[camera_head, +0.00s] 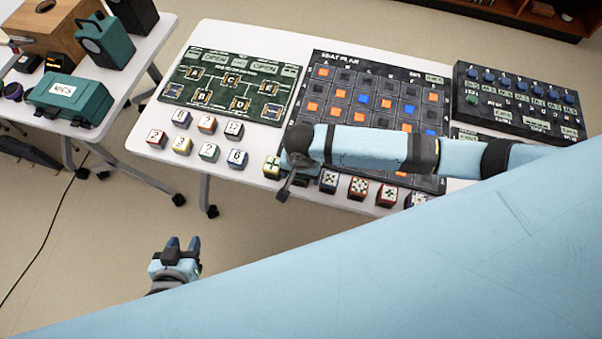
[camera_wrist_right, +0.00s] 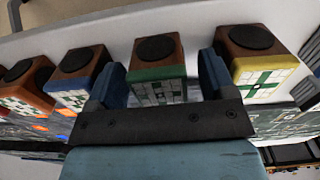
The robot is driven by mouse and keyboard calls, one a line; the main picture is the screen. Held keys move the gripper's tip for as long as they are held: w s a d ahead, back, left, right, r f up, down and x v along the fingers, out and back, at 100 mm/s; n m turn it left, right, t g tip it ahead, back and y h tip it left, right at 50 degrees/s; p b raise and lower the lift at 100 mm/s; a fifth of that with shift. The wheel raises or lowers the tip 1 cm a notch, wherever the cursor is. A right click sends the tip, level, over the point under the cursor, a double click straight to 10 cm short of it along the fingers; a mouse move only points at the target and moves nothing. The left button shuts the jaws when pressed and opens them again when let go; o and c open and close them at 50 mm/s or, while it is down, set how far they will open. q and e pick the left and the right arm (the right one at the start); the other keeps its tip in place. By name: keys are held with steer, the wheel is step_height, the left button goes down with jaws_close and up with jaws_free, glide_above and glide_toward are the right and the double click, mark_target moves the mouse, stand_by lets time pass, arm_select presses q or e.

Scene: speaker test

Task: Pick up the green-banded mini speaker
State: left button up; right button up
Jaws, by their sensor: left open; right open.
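In the right wrist view, the green-banded mini speaker (camera_wrist_right: 157,72) is a brown wooden block with a black round top, a green band and a white patterned face. It sits between the two spread fingers of my right gripper (camera_wrist_right: 161,82), with no clear contact. In the head view, my right gripper (camera_head: 285,190) is over the table's near edge and mostly hides this speaker. The yellow-banded speaker (camera_wrist_right: 258,65) and blue-banded speaker (camera_wrist_right: 75,75) flank it. My left gripper (camera_head: 180,245) is open and empty, over the floor in front of the table.
Several marked cubes (camera_head: 209,152) stand to the left. Flat boards (camera_head: 232,82) lie behind. A side table holds a teal case (camera_head: 68,97). My arm covers the lower right of the head view.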

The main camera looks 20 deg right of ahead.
steer(key=shift+f, duration=0.5)
steer(key=c, duration=1)
steer(key=shift+c, duration=0.2)
steer(key=shift+r, duration=0.15)
